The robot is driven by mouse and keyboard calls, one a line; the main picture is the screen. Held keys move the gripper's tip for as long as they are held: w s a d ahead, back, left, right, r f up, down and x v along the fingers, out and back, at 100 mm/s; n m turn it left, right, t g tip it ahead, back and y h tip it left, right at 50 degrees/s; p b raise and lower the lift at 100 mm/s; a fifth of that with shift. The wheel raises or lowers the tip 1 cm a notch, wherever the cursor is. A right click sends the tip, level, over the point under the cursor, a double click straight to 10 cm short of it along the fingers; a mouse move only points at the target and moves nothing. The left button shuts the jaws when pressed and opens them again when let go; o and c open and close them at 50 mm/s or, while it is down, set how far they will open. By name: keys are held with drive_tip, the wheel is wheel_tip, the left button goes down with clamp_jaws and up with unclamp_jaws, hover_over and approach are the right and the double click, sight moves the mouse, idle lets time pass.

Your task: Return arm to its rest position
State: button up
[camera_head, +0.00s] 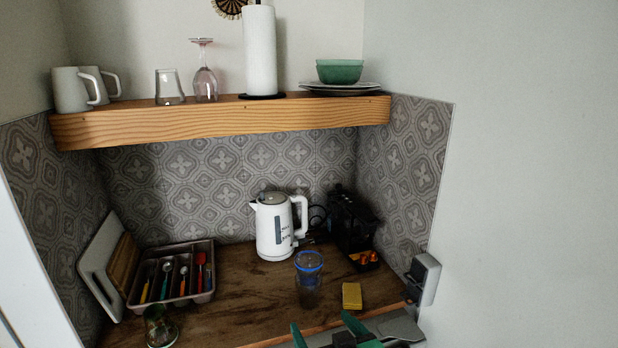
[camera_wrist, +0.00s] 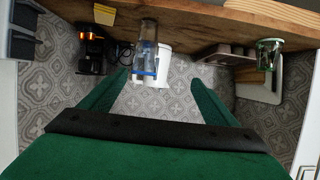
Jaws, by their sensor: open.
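My gripper (camera_head: 326,330) shows at the bottom edge of the head view, in front of the counter's front edge. Its two green fingers stand apart with nothing held between them. In the wrist view, which looks upside down, the open fingers of the gripper (camera_wrist: 160,78) frame a blue-banded clear container (camera_wrist: 146,52) and the white kettle beyond it. In the head view the container (camera_head: 308,280) stands on the counter beyond my gripper, apart from it. Most of my arm is out of view.
On the wooden counter (camera_head: 235,325) are a white kettle (camera_head: 273,228), a black coffee machine (camera_head: 351,225), a yellow sponge (camera_head: 352,296), a cutlery tray (camera_head: 207,254) and a green glass (camera_head: 158,326). A wooden shelf (camera_head: 220,122) with mugs, glasses and dishes hangs above. A wall bounds the right.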

drive_tip(key=s+a+f+m+t+h, duration=0.1)
drive_tip(key=s+f+m+h, duration=0.1)
drive_tip(key=s+f, duration=0.65)
drive_tip(key=s+f+m+h, duration=0.1)
drive_tip(key=s+f+m, duration=0.3)
drive_tip(key=f, duration=0.8)
drive_tip(key=s+a+n+t+h, duration=0.1)
drive_tip(key=s+a+n, duration=0.1)
drive_tip(key=s, duration=2.3)
drive_tip(key=shift+s+f+n, duration=0.25)
drive_tip(key=shift+n, duration=0.05)
